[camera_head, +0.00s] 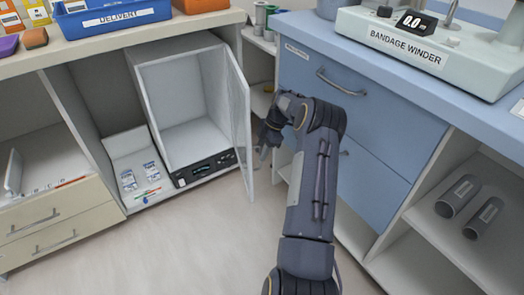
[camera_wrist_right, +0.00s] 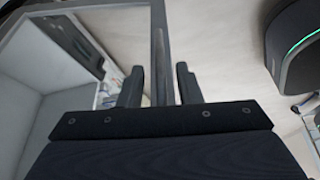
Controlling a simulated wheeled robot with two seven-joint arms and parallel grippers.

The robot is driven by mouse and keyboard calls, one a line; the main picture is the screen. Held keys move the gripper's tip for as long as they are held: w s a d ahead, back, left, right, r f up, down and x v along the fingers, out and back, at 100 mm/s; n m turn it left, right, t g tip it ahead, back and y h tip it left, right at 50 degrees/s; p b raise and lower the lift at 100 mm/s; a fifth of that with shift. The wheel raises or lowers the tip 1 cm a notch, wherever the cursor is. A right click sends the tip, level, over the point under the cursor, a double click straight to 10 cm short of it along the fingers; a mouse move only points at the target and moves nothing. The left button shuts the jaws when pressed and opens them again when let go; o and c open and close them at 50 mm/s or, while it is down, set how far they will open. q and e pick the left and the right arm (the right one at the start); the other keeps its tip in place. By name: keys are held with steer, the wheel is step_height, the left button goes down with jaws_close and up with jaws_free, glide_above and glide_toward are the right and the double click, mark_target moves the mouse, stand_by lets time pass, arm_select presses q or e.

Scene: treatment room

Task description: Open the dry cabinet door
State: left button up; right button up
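The dry cabinet (camera_head: 180,75) is a white box with an empty interior and a dark control panel (camera_head: 203,167) along its bottom front. Its transparent, light-framed door (camera_head: 240,125) is swung well out on the right side. My right gripper (camera_head: 262,152) is just right of the door in the head view. In the right wrist view, its two dark fingers (camera_wrist_right: 160,88) are apart, with the door's edge (camera_wrist_right: 159,35) showing between them and visible gaps beside it. Contact with the door cannot be told. My left gripper is not in view.
Blue drawers (camera_head: 345,110) stand close right of my right gripper, under the bandage winder (camera_head: 430,45). Small packets (camera_head: 128,180) lie left of the cabinet. Open shelving with grey cylinders (camera_head: 458,196) is at right. The floor (camera_head: 190,240) in front is clear.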

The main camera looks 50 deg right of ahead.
steer(key=p+v, duration=0.2)
steer(key=v, duration=0.5)
steer(key=shift+d+r, duration=0.15)
steer(key=shift+r, duration=0.1)
steer(key=shift+s, duration=0.1)
